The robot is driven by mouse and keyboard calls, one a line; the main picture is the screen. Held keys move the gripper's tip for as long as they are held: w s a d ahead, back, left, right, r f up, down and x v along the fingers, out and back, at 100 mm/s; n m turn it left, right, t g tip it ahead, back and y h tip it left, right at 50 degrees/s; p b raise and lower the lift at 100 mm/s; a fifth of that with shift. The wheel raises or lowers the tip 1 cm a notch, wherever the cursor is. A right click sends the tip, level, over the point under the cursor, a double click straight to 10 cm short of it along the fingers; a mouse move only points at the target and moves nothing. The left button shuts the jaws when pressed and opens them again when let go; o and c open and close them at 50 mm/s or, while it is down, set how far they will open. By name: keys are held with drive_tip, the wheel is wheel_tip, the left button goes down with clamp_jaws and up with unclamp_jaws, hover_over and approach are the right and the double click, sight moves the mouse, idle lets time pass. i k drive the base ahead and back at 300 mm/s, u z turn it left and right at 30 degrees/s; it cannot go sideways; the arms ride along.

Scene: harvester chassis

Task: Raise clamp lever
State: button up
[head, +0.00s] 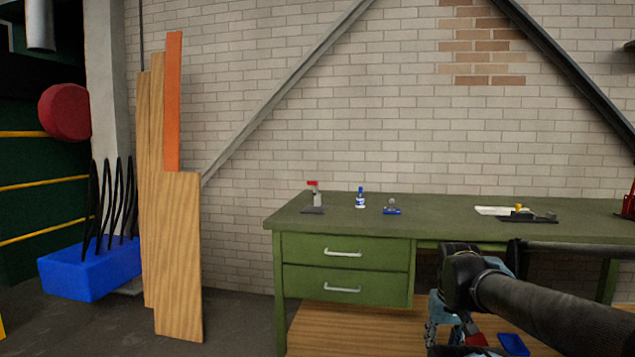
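A small upright device with a red top (313,195) stands on the left part of the green workbench (290,222). It looks like the clamp with its lever, but it is too small to make out the lever's angle clearly. My arm comes in from the right, and my gripper (450,338) is at the bottom edge, in front of and below the bench top. It is well apart from the clamp. Its fingers are partly cut off by the frame edge, so their opening cannot be told.
A blue-and-white bottle (360,198) and a small blue-based device (392,207) stand right of the clamp. A dark tool (527,217) lies farther right beside a white sheet (494,210). Wooden boards (178,255) and a blue bin (88,272) stand at left.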

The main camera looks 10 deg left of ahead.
sight(310, 184)
drive_tip(key=i, duration=0.85)
drive_tip(key=u, duration=0.05)
